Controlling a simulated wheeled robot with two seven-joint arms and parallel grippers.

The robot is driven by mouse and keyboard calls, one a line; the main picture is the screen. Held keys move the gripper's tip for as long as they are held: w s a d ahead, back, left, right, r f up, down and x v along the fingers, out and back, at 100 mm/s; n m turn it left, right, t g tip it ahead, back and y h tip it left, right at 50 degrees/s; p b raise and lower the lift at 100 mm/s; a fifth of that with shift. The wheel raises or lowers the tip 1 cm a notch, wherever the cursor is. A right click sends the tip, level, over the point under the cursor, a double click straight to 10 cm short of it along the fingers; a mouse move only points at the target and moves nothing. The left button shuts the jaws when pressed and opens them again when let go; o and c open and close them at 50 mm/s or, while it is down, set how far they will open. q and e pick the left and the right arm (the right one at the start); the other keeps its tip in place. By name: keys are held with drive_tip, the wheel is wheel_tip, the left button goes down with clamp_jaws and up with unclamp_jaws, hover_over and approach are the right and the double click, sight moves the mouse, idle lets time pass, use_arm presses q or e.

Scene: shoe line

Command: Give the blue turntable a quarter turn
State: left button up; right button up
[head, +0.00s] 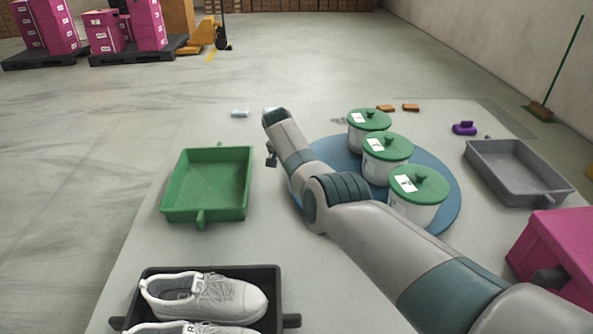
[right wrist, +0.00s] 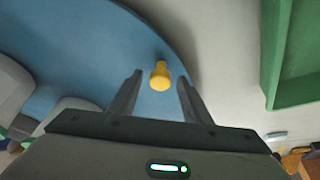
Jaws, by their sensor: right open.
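The blue turntable (head: 443,202) lies flat on the table and carries several white pots (head: 386,160) with green lids. My right arm crosses in front of its left side in the head view and hides part of its rim. In the right wrist view, a yellow knob (right wrist: 160,80) stands near the edge of the blue disc (right wrist: 85,40). My right gripper (right wrist: 160,76) is open, with the knob in line between its two fingertips. I cannot tell whether the fingers reach around it. The head view hides the knob and most of this gripper. My left gripper is not in view.
A green tray (head: 246,185) is left of my right arm. A black bin (head: 272,290) with white shoes (head: 215,295) is at the front. A grey tray (head: 480,150) and a pink box (head: 560,245) are on the right. Table is bare between the green tray and black bin.

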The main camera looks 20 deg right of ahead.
drive_tip(key=shift+a+r, duration=0.1)
drive_tip(key=shift+r, duration=0.05)
drive_tip(key=shift+r, duration=0.2)
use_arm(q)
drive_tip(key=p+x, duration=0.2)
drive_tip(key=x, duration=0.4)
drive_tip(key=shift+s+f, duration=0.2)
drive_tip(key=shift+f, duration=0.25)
use_arm(e)
drive_tip(key=v, duration=1.6)
drive_tip(key=shift+s+r, duration=0.2)
drive_tip(key=shift+r, duration=0.15)
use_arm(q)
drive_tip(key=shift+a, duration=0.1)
use_arm(e)
drive_tip(key=shift+c, duration=0.2)
